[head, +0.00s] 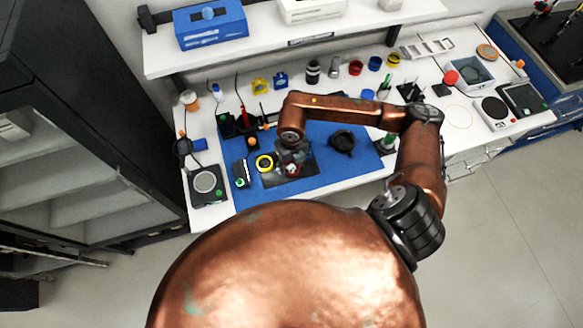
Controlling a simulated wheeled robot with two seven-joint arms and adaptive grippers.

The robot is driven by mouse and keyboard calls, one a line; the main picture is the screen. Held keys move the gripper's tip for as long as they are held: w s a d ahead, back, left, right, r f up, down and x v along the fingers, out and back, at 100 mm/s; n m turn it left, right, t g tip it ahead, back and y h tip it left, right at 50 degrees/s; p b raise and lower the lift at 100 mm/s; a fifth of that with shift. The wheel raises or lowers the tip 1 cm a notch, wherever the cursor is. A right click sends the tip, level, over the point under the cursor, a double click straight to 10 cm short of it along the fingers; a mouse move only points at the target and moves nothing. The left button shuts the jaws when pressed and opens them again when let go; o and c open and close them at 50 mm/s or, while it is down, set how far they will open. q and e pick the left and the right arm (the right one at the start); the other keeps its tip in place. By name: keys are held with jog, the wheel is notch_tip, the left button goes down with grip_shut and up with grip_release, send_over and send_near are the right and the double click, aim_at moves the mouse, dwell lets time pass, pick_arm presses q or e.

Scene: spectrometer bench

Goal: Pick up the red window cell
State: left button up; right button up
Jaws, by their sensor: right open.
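A small red ring-shaped piece with a pale centre, which looks like the red window cell (292,171), lies on a dark pad (273,181) at the front of the blue mat. My right gripper (291,164) is open right over it, pointing down. The gripper and wrist hide part of the cell, and I cannot tell whether the fingers touch it. My left gripper is not in view.
A black round part (342,141) sits to the right on the blue mat (318,133). A round-plated device (205,184) stands at the left. A shelf with a blue box (209,25) overhangs the back.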

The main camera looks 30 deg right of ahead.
jog(key=shift+c, duration=0.5)
jog(key=c, duration=0.7)
jog(key=shift+r, duration=0.1)
